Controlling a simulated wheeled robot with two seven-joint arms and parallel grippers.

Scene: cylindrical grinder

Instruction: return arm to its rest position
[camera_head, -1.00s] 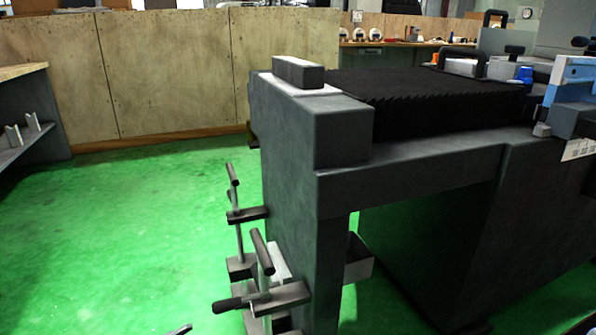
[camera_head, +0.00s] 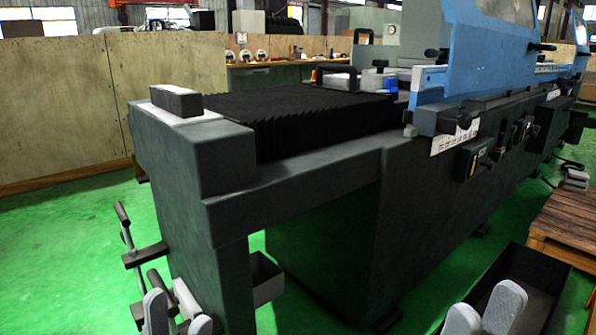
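My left gripper (camera_head: 178,314) shows at the bottom left as two grey rounded fingers with a gap between them. It is open, with nothing seen between its fingers. My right gripper (camera_head: 483,313) shows at the bottom right as two similar fingers, also apart and empty. Both point upward in the picture, in front of the dark grey cylindrical grinder (camera_head: 330,180). Neither appears to hold or touch anything. The rest of both arms is below the picture edge and hidden.
Clamp-like handles (camera_head: 140,255) stand by the machine's left end, behind my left gripper. A dark open bin (camera_head: 530,262) lies behind my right gripper. A wooden pallet (camera_head: 570,218) is at the right. Green floor (camera_head: 60,260) is clear at the left.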

